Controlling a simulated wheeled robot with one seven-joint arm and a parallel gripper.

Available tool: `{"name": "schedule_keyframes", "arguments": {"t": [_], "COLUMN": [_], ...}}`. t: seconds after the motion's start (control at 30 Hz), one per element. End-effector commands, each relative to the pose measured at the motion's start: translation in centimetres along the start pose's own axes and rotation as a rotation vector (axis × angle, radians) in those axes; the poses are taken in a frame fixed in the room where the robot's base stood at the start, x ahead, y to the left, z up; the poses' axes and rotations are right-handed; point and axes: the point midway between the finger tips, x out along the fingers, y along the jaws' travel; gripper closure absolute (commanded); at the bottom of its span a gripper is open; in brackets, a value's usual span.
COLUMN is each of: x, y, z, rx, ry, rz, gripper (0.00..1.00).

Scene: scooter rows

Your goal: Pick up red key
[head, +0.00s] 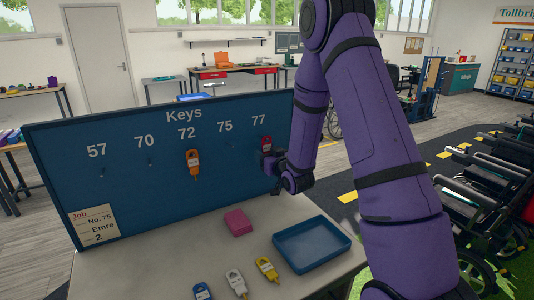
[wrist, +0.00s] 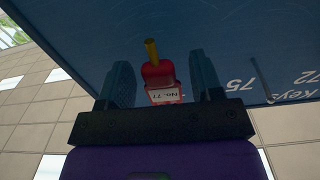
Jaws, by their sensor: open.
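The red key (head: 266,143) hangs on the blue key board (head: 110,185) under number 77, partly hidden by my gripper (head: 271,163) in the head view. In the wrist view, the red key (wrist: 162,76) shows a white "No. 77" label and a yellow end. It sits between the two fingers of my gripper (wrist: 160,66), with a visible gap on each side. My gripper is open and close to the board.
An orange key (head: 193,164) hangs under 72. On the table (head: 150,262) are a pink block (head: 238,222), a blue tray (head: 312,263) and blue, white and yellow keys (head: 266,268). A job card (head: 94,226) is on the board. A bare hook (wrist: 262,82) shows near 75.

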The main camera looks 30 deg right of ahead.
Motion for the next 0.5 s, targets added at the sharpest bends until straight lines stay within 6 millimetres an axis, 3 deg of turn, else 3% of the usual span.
{"name": "schedule_keyframes", "arguments": {"t": [0.13,0.4,0.5], "x": [1.5,1.7,1.7], "y": [-0.1,-0.1,-0.1], "z": [0.0,0.0,0.0], "rx": [0.000,0.001,0.001], "ry": [0.001,-0.001,-0.001], "rz": [-0.002,-0.001,-0.001], "gripper": [0.40,0.40,0.61]}}
